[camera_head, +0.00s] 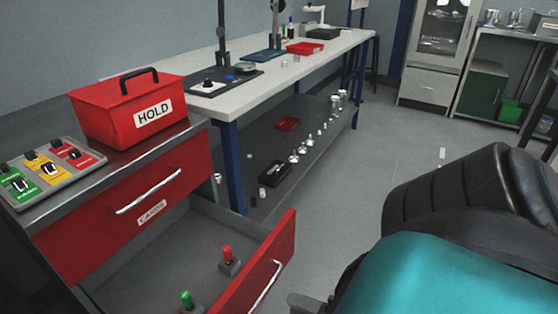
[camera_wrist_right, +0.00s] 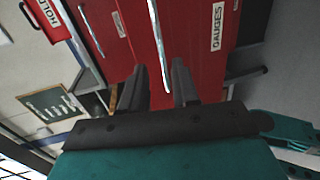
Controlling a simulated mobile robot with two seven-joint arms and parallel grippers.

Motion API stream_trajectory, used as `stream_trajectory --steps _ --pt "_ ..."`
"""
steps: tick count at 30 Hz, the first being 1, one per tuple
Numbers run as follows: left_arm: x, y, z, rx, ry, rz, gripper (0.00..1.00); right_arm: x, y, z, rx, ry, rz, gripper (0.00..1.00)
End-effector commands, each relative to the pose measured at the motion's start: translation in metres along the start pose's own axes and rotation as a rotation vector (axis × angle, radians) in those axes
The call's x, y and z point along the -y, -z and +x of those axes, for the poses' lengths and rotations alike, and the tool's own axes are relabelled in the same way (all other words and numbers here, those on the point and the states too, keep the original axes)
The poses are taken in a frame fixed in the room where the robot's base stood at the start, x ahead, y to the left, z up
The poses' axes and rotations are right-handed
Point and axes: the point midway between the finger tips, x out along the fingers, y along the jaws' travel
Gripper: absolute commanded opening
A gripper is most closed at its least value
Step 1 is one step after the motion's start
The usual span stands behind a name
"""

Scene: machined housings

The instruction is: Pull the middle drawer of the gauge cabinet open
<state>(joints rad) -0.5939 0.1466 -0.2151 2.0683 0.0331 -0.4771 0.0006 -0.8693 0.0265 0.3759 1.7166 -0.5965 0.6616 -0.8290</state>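The red gauge cabinet has a closed upper drawer (camera_head: 125,205) with a CARDS label. Below it, a drawer (camera_head: 280,250) stands pulled well out, showing its grey inside. Its front carries a silver bar handle (camera_head: 263,286). In the right wrist view a drawer front with a GAUGES label (camera_wrist_right: 217,27) and bar handle (camera_wrist_right: 158,45) shows. My right gripper (camera_wrist_right: 159,68) is open there, its two dark fingers apart with the handle in line between them; contact cannot be told. In the head view only a bit of this gripper (camera_head: 304,303) shows at the bottom edge. My left gripper is out of view.
A red button unit (camera_head: 228,262) and a green one (camera_head: 188,302) stand inside the open drawer. A red HOLD box (camera_head: 130,105) and a switch panel (camera_head: 50,172) sit on the cabinet. A workbench (camera_head: 200,108) stands behind. Floor (camera_head: 330,200) right of the drawer is clear.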

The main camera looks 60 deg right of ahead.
Motion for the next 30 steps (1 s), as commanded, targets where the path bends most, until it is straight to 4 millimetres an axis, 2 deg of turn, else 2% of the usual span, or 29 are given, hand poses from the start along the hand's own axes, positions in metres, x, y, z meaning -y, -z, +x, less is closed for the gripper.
stream_trajectory --steps 3,9,30 --pt "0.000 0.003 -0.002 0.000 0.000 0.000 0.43 0.000 0.000 -0.019 0.001 0.001 0.003 0.30" --pt "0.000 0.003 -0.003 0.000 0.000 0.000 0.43 0.000 0.000 -0.033 0.000 0.000 0.001 0.30" --pt "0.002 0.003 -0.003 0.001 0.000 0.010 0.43 0.000 0.000 -0.033 0.000 -0.001 0.001 0.30"
